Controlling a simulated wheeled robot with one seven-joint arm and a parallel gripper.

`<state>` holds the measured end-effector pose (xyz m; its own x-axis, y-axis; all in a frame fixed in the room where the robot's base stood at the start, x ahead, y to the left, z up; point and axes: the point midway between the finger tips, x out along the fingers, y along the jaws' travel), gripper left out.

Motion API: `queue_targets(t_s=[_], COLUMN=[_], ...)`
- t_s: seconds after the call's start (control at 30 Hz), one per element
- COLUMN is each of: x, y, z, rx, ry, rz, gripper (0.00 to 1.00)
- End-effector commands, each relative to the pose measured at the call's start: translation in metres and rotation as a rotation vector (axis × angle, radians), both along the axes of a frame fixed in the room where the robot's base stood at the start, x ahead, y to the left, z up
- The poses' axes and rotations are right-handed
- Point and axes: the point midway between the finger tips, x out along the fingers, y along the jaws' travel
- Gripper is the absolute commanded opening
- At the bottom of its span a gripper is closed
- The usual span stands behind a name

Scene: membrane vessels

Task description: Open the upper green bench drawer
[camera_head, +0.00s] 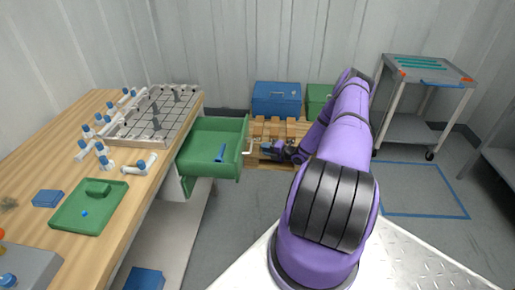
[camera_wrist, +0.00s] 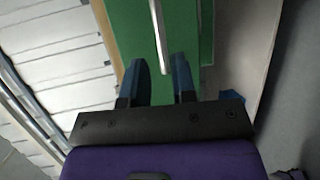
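The upper green bench drawer (camera_head: 228,168) stands pulled out from the wooden bench, with a blue item (camera_head: 221,153) lying inside. Its pale bar handle (camera_head: 247,140) is on its right-hand front. My gripper (camera_head: 270,149) is just right of the handle in the head view. In the wrist view my gripper (camera_wrist: 160,68) has its two blue fingers spread apart. The handle (camera_wrist: 158,30) shows ahead, its near end between the fingertips with gaps on both sides. I cannot tell the exact depth between fingers and handle.
The wooden bench (camera_head: 35,162) carries a grid rack (camera_head: 155,117), white-and-blue fittings and a green lidded plate (camera_head: 88,207). A pallet with a blue box (camera_head: 276,99) stands behind my gripper. A metal cart (camera_head: 425,75) is at the back right.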

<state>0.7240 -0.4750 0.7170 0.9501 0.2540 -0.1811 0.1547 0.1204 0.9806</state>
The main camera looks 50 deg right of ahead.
Motion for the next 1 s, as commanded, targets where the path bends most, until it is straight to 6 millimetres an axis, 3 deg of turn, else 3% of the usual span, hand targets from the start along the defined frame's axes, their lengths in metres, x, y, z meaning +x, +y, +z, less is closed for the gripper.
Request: queue_targets(t_s=[0.3, 0.87, 1.0], x=[-0.022, -0.022, -0.014], y=[-0.006, -0.006, -0.002], z=[0.004, 0.004, 0.020], rx=[0.001, -0.001, -0.047], ry=[-0.001, -0.001, -0.007], rz=[0.000, 0.001, 0.047], gripper=[0.25, 0.25, 0.25])
